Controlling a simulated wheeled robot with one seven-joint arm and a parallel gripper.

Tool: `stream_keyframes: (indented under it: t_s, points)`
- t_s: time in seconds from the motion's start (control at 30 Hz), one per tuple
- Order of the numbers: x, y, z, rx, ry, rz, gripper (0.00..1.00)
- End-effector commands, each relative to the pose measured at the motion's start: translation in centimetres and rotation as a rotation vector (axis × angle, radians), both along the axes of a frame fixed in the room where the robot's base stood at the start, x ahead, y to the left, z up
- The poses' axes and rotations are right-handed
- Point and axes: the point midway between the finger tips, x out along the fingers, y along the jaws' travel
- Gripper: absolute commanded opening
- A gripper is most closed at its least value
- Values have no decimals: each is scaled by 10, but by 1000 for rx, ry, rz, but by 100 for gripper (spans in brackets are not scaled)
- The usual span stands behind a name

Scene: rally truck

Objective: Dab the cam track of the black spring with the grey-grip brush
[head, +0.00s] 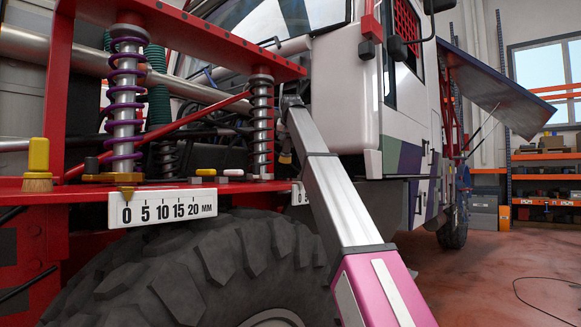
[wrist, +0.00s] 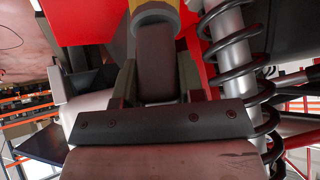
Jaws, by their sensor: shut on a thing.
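My gripper (wrist: 158,82) is shut on the dark grey grip of a brush (wrist: 157,62) in the wrist view. The brush's yellow collar reaches the top edge, and its bristles are out of that view. The black spring (wrist: 247,62), coiled around a silver damper, stands just right of the brush, apart from it. In the head view my arm hides most of the gripper. A small brass-coloured part, likely of the held brush (head: 285,157), shows left of the arm, close to a dark-coiled spring (head: 261,125). I cannot make out the cam track.
A purple spring (head: 126,85) stands left on the red frame, above a white millimetre scale (head: 163,207). A yellow-grip brush (head: 38,165) stands upright at far left. A large tyre (head: 200,270) is below; open floor lies right.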

Motion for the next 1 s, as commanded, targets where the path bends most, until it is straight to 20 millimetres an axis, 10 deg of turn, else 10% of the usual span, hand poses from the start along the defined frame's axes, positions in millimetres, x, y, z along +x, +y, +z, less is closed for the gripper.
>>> stream_keyframes:
  t_s: [0.7,1.0]
  points:
    - [36,-48,42,87,-220,0,12]
    - [37,-50,29,91,-234,0,12]
